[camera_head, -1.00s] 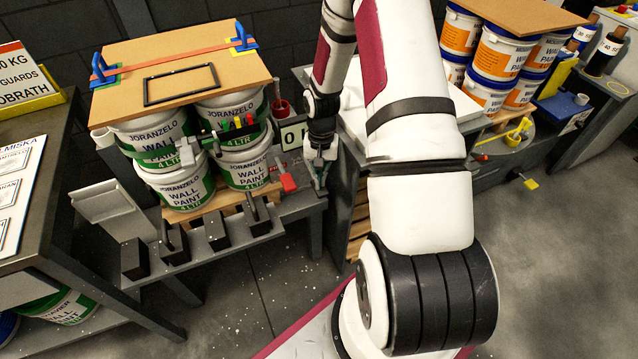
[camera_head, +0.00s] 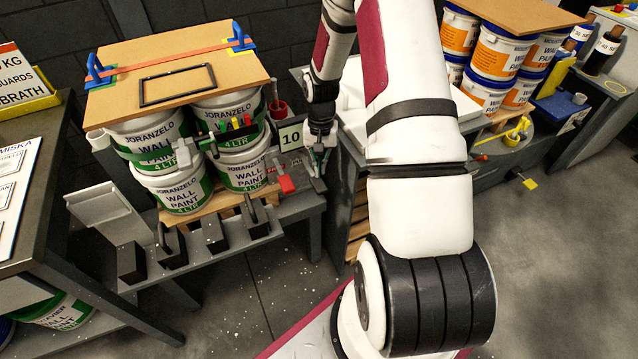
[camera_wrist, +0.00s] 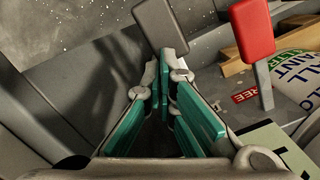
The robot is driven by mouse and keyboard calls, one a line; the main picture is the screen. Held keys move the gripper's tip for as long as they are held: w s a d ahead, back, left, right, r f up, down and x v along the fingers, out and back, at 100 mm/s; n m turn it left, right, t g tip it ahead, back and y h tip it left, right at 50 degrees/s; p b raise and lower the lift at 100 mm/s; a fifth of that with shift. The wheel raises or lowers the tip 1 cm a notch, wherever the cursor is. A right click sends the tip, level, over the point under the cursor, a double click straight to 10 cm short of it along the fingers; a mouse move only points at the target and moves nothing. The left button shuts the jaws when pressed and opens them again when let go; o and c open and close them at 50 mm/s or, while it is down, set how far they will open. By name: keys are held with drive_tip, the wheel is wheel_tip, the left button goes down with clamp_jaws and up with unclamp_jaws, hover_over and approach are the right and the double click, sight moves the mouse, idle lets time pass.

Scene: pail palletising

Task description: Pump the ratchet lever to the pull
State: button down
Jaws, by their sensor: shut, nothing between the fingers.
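My gripper (camera_head: 319,168) is shut and points down at the right end of the grey bench, just right of the number plate. In the wrist view its teal-padded fingers (camera_wrist: 173,62) come together at the tips with nothing held. A grey paddle-shaped lever (camera_wrist: 158,28) stands just beyond the fingertips; I cannot tell whether they touch it. A red paddle lever (camera_wrist: 252,30) stands to its right, apart from the fingers, near a red label reading "FREE" (camera_wrist: 244,96). The red lever (camera_head: 287,184) also shows in the head view. The plate (camera_head: 290,137) reads 10.
White and green paint pails (camera_head: 180,192) stand stacked on a wooden pallet, under a board (camera_head: 118,62) with an orange strap (camera_head: 170,55) across it. Black blocks (camera_head: 212,235) line the bench front. Another pail stack (camera_head: 497,56) is at the right.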

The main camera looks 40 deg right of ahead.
wheel_tip(320, 180, up, 11)
drive_tip(key=shift+w+d, duration=0.4)
drive_tip(key=shift+f, duration=0.1)
idle(0.9)
